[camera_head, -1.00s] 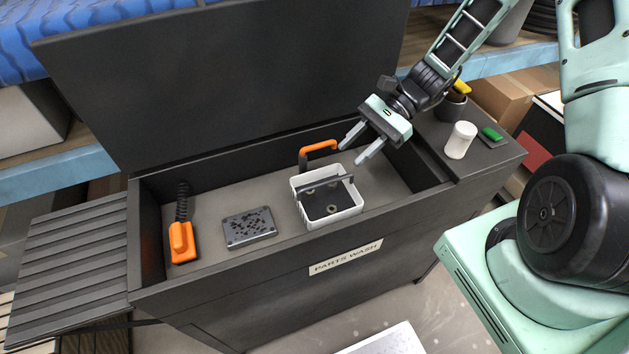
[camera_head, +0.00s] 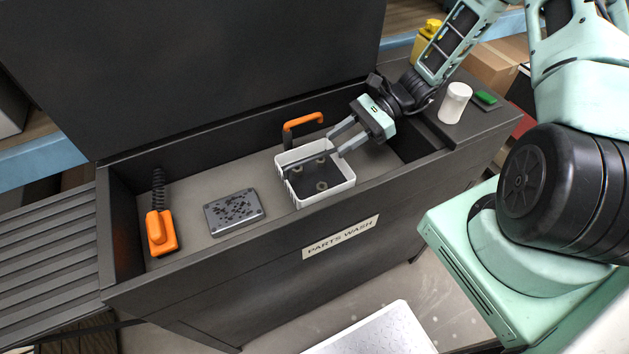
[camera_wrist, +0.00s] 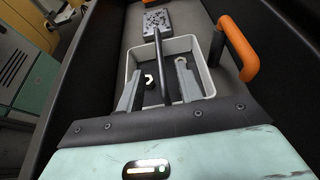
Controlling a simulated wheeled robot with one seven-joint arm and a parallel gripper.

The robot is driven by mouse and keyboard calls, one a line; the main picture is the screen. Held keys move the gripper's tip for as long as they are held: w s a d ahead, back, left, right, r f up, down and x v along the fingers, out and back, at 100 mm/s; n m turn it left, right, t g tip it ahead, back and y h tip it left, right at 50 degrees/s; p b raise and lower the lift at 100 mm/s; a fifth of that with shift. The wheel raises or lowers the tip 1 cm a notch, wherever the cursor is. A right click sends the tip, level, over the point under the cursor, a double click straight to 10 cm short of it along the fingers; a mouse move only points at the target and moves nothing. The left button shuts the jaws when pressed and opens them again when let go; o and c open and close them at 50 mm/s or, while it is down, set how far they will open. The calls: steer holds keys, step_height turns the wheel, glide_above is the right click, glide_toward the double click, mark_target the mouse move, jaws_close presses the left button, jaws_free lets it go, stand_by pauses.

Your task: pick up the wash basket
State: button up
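The wash basket (camera_head: 342,188) is a white open box with a dark floor and a dark handle bar; it stands in the parts wash tub (camera_head: 245,250). Small nut-like parts lie inside it. My gripper (camera_head: 338,146) is over the basket's back right side, pointing left and down. In the wrist view the basket (camera_wrist: 207,77) lies ahead, and its handle (camera_wrist: 160,62) runs between the two spread fingers of my gripper (camera_wrist: 158,70). The fingers are open, with a gap on both sides of the handle. Whether either finger touches the basket is unclear.
An orange handle (camera_head: 302,121) rises just behind the basket. A speckled grey block (camera_head: 234,212) and an orange-handled brush (camera_head: 161,232) lie to the left. The raised lid (camera_head: 200,70) stands behind.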

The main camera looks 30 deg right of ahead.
mark_target(318, 155)
steer(key=b+x, duration=0.2)
steer(key=x, duration=0.4)
steer(key=shift+a+f+b, duration=0.1)
steer(key=shift+a+b, duration=0.1)
steer(key=shift+b, duration=0.1)
jaws_close()
